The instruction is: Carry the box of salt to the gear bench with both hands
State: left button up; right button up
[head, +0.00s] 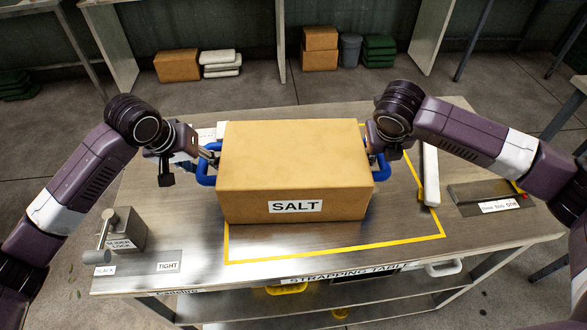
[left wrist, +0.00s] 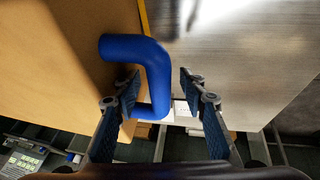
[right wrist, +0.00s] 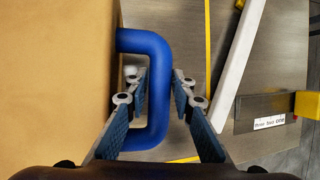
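The box of salt (head: 295,170) is a closed brown carton with a SALT label on its front. It sits level on the strapping table (head: 400,262) in the head view. It has blue side handles, one on the left (head: 206,170) and one on the right (head: 379,166). My left gripper (left wrist: 160,85) is open, its fingers either side of the left handle's bar with a visible gap. My right gripper (right wrist: 160,82) has its fingers close against both sides of the right handle's bar. No gear bench can be made out.
A yellow outline (head: 335,249) surrounds the box. A slider lock block (head: 122,232) with a lever stands at front left. A white bar (head: 430,174) and a dark labelled plate (head: 490,200) lie on the right. Cartons (head: 177,66) stand on the floor behind.

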pick_arm(q)
jog(key=shift+c, duration=0.7)
pick_arm(e)
jog(key=shift+c, duration=0.7)
pick_arm(q)
jog(key=c, duration=0.5)
pick_arm(e)
grip_shut()
pick_arm(q)
grip_shut()
jog(key=shift+w+r, duration=0.3)
pick_arm(e)
jog(key=shift+w+r, duration=0.3)
pick_arm(q)
jog(key=shift+r, duration=0.1)
pick_arm(e)
jog(key=shift+r, duration=0.1)
